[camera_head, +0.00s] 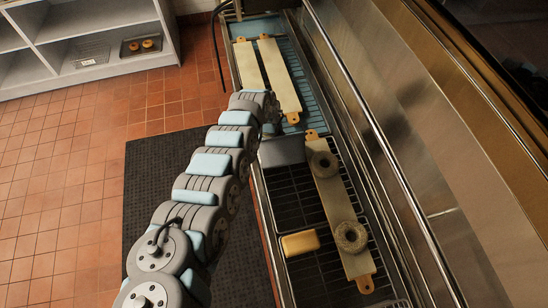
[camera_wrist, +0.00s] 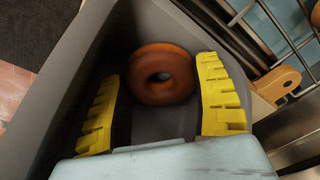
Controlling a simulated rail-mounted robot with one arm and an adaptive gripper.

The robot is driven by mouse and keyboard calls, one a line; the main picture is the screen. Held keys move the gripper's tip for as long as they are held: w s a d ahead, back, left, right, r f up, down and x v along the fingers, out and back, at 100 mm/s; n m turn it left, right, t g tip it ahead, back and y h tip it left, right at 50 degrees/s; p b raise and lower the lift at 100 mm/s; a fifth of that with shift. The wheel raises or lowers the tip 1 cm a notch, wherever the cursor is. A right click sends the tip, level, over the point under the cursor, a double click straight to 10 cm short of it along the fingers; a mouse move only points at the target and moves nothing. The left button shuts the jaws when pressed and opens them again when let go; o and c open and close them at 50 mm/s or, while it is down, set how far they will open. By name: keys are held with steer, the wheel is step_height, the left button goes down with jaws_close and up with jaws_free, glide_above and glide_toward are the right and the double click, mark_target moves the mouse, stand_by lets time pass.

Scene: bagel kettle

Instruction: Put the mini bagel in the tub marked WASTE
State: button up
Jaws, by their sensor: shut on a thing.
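The mini bagel is a brown ring (camera_wrist: 163,53) in the wrist view, lying between the yellow fingers of my gripper (camera_wrist: 160,72). My gripper is shut on it. Grey walls of a tub (camera_wrist: 72,75) surround the bagel and fingers in the wrist view, so both appear inside or just over the tub. I cannot tell whether the bagel touches the tub floor. In the head view a grey tub (camera_head: 283,151) sits beside the end of my arm, partly covered by it. No WASTE marking is readable. My gripper and the bagel are hidden in the head view.
A board (camera_head: 329,190) with two seeded rings lies on the wire rack right of the tub. A yellow block (camera_head: 300,243) sits on the rack. Two bare boards (camera_head: 281,85) lie beyond. A metal rail (camera_head: 365,120) runs along the right. Shelves (camera_head: 90,35) stand far left.

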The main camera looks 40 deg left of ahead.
steer(key=shift+a+f+b, duration=0.25)
steer(key=shift+f+b, duration=0.25)
steer(key=shift+f, duration=0.5)
steer(key=o, duration=0.8)
steer(key=shift+o, duration=0.2)
steer(key=shift+r, duration=0.1)
steer(key=shift+s+d+r, duration=0.1)
steer(key=shift+s+r, duration=0.3)
steer(key=shift+r, duration=0.1)
steer(key=r, duration=0.3)
steer(key=a+r, duration=0.1)
steer(key=r, duration=0.7)
steer(key=shift+a, duration=0.4)
steer(key=shift+f, duration=0.1)
